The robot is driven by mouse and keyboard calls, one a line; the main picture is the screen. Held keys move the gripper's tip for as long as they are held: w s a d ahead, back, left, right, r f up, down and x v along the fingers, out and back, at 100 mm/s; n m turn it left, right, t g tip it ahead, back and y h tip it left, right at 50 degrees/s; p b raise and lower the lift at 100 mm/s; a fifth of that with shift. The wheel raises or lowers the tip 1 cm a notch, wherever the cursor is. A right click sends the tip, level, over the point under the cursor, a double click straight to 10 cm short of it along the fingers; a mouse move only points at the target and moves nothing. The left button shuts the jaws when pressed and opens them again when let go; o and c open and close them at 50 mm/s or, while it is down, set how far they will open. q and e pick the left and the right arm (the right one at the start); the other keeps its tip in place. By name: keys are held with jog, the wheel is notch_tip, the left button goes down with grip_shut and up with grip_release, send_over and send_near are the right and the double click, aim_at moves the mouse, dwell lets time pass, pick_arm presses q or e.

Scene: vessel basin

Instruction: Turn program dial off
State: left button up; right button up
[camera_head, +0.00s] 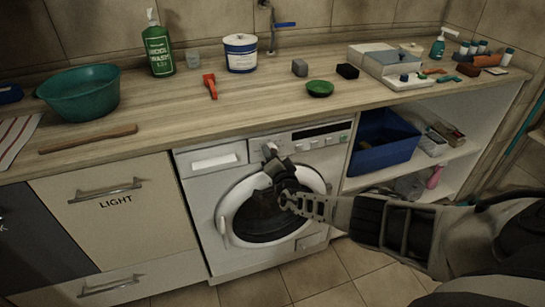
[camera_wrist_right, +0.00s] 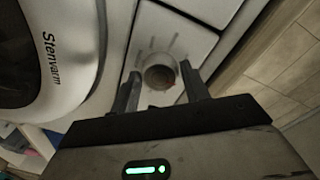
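The white washing machine (camera_head: 214,185) stands under the wooden counter, with its round dark door (camera_head: 262,212) closed. Its program dial (camera_wrist_right: 160,72) shows in the right wrist view as a round knob with marks around it on the front panel. In the head view the dial (camera_head: 270,147) is partly hidden behind my right gripper (camera_head: 274,162). My right gripper (camera_wrist_right: 160,88) is open, with one finger on each side of the dial in the wrist view. I cannot tell whether the fingers touch it. My left gripper is not in view.
The counter (camera_head: 170,115) overhangs the machine and carries a green basin (camera_head: 82,92), a green bottle (camera_head: 158,48), a white tub (camera_head: 240,54) and a green dish (camera_head: 320,88). A blue bin (camera_head: 383,142) sits on the shelf to the right. Floor in front is clear.

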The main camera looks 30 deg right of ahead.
jog(key=shift+o, duration=1.1)
pick_arm(q)
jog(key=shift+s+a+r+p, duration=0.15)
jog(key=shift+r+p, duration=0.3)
jog(key=shift+p, duration=0.5)
pick_arm(e)
jog(key=v, duration=1.6)
jog(key=shift+w, duration=0.1)
